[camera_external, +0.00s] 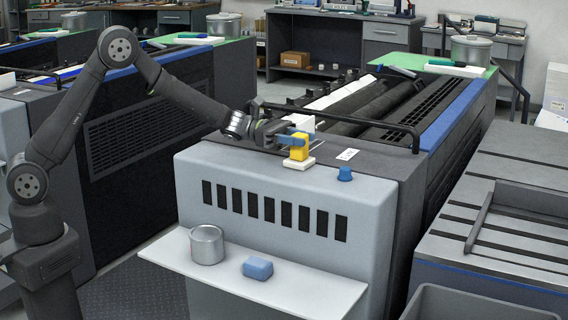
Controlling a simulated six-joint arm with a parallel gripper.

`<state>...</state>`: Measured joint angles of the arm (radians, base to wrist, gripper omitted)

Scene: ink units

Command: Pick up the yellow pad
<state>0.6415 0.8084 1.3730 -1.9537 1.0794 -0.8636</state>
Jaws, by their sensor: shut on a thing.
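The yellow pad (299,152) is a small upright yellow block near the top front edge of the grey press housing. A flat white piece (299,164) is directly beneath it; I cannot tell whether the two are joined or whether they are lifted off the surface. My gripper (297,139) reaches in from the left, with blue fingers at the upper part of the yellow pad. It is shut on the pad. The fingers hide part of the pad's top.
A blue knob-like piece (345,174) and a small white label (347,155) are to the right on the housing. A dark rail (350,119) runs behind. A metal can (206,245) and a blue block (257,268) stand on the white shelf (310,290) below.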

